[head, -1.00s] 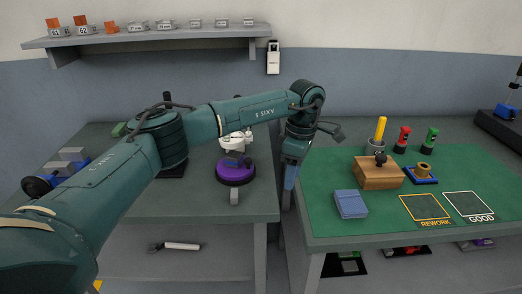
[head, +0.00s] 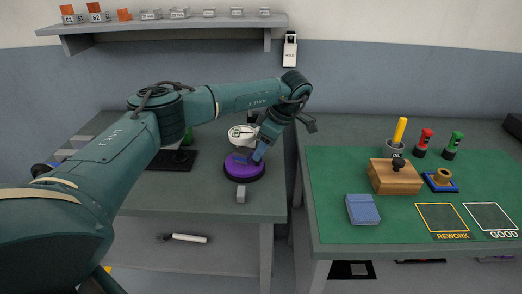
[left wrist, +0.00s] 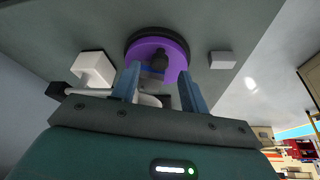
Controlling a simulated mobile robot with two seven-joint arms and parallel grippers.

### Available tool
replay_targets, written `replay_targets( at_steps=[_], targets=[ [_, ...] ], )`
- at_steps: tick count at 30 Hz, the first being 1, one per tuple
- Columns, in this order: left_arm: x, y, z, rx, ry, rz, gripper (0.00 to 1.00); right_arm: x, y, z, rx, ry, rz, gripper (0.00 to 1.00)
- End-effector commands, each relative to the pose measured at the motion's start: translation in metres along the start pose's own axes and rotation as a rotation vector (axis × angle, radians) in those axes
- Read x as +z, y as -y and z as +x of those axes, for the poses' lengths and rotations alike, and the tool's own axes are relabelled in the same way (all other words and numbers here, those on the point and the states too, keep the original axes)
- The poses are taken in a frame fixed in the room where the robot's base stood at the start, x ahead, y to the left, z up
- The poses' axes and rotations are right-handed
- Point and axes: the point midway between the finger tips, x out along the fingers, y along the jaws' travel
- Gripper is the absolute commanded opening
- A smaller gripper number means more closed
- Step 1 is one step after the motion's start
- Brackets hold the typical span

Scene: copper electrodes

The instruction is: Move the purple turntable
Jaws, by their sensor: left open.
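The purple turntable (head: 242,170) is a round purple disc on a dark base, standing on the left grey table near its right edge. In the left wrist view the turntable (left wrist: 175,46) lies just beyond my fingers, with a dark knob-like part on top. My left gripper (head: 256,158) reaches down over the turntable from the right in the head view. Its two blue fingers (left wrist: 163,90) are apart, with the knob-like part showing between and beyond them. Whether a finger touches the turntable I cannot tell. My right gripper is not in view.
A small grey block (head: 241,195) stands in front of the turntable. A white device (head: 241,134) stands close behind it. A gap separates this table from the right table with the green mat (head: 330,215), which holds a wooden block (head: 394,178) and a blue box (head: 362,209).

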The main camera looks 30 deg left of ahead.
Motion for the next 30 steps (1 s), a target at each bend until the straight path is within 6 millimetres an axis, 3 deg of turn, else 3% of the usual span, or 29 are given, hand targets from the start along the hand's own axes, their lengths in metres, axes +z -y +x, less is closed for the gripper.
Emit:
replay_targets(
  at_steps=[6,15,30],
  targets=[
    [0.000,0.000,0.020,-0.001,0.000,0.000,0.44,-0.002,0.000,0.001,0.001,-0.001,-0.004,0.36],
    [0.000,0.000,0.022,0.000,0.000,0.000,0.44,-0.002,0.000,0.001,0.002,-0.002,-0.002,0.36],
    [0.000,0.000,0.022,0.000,0.001,0.000,0.04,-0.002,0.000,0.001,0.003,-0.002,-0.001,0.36]
  ],
)
